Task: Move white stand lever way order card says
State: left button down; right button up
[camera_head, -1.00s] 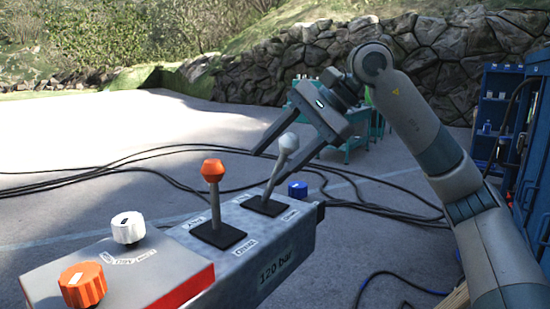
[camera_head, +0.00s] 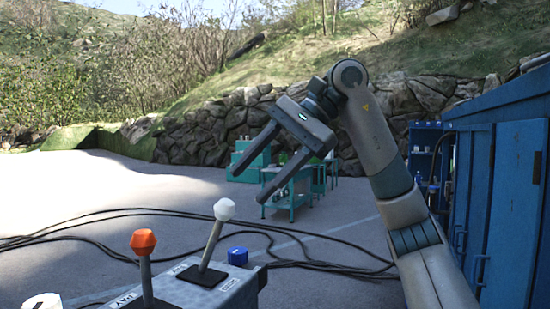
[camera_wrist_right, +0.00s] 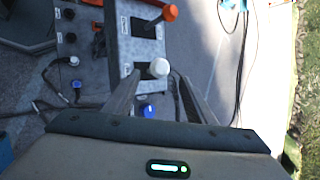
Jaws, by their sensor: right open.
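The white-knobbed stand lever (camera_head: 224,209) rises from a dark slot plate on the grey control box (camera_head: 236,291), leaning right in the head view. Its white knob also shows in the right wrist view (camera_wrist_right: 158,68), between the fingertips in the picture. My right gripper (camera_head: 236,188) is open and empty, its fingers just above and behind the knob in the head view. It also shows in the wrist view (camera_wrist_right: 154,76). An orange-knobbed lever (camera_head: 143,242) stands to the left of the white one. No order card can be made out. My left gripper is out of view.
A blue cap (camera_head: 237,256) lies close beyond the box. Black cables (camera_head: 320,262) cross the ground behind it. A blue cabinet (camera_head: 505,190) stands at the right, and a teal bench (camera_head: 290,190) further back. A white knob (camera_head: 42,301) is cut off at lower left.

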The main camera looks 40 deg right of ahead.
jog(key=v, duration=0.4)
jog(key=shift+s+d+r, duration=0.2)
jog(key=shift+r, duration=0.1)
dwell(0.5)
